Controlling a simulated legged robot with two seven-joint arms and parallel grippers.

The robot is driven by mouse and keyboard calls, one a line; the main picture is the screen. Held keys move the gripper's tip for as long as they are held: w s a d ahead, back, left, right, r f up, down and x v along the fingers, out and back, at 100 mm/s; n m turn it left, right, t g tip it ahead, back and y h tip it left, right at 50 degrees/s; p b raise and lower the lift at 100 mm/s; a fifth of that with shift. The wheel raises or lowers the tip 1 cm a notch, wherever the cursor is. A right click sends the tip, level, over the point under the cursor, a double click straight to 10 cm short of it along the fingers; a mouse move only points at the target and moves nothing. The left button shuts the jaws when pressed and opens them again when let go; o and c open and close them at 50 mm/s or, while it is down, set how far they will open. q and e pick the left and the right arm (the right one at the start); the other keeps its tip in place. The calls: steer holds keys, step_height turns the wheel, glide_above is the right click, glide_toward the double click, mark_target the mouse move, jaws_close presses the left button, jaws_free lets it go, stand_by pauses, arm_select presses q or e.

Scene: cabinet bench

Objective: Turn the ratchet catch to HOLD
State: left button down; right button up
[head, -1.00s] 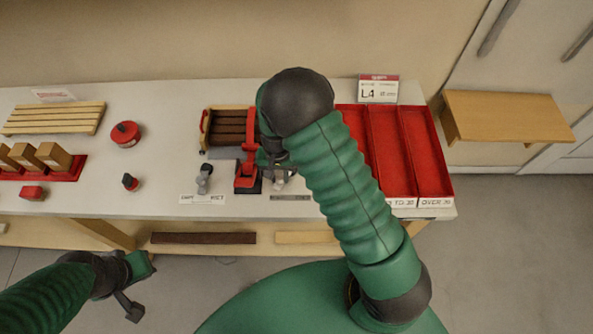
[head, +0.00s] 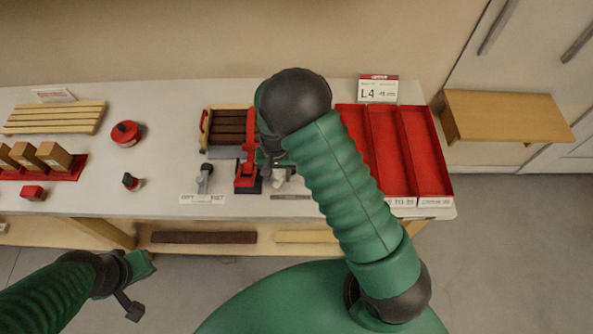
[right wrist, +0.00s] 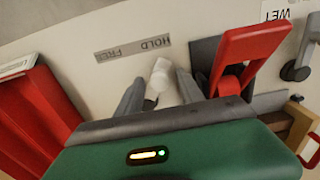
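The ratchet catch seems to be the small white lever (right wrist: 160,78) beside the grey strip lettered HOLD and FREE (right wrist: 133,48) in the right wrist view. The white piece also shows in the head view (head: 279,180), partly hidden by my right arm. My right gripper (right wrist: 160,82) has its two dark fingers apart, one on each side of the white lever; contact is unclear. The red lever press (right wrist: 245,55) stands just beside the right finger.
Red trays (head: 405,150) stand right of the arm. A slatted wooden crate (head: 228,128) sits behind the red press. A grey knob (head: 205,172) with a lettered label is left of it.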

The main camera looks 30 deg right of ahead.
steer(key=shift+o, duration=0.3)
steer(key=shift+r, duration=0.1)
step_height(320, 180, up, 9)
steer(key=p, duration=0.7)
steer(key=shift+p, duration=0.4)
steer(key=s+a+r+n+t+b, duration=0.1)
steer(key=s+r+n+t+b, duration=0.1)
steer(key=s+n+b, duration=0.4)
steer(key=s+b, duration=0.5)
steer(key=s, duration=0.2)
steer(key=shift+a+t+b, duration=0.15)
steer(key=shift+t+b, duration=0.15)
steer(key=shift+s, duration=0.25)
